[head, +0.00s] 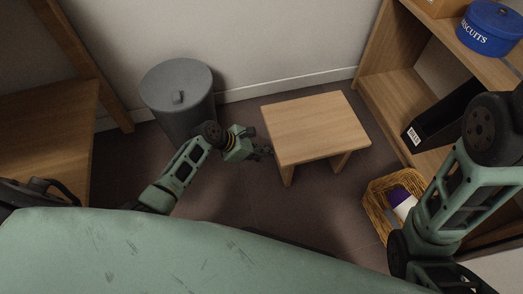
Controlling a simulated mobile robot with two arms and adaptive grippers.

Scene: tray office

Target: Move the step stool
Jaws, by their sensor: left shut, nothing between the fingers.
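The step stool (316,125) is a low wooden stool with a flat light-brown top. It stands upright on the dark carpet near the back wall, in the middle right of the head view. My left gripper (265,150) is just left of the stool, by its front left side. It is shut and empty; whether it touches the stool I cannot tell. My right arm shows at the right edge, but its gripper is not in view.
A grey lidded bin (178,92) stands left of the stool, behind my left arm. A wooden shelf unit (393,97) stands at the right, with a blue biscuit tin (489,27) and a black file holder (445,118). A wicker basket (377,207) sits on the floor. Carpet in front of the stool is clear.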

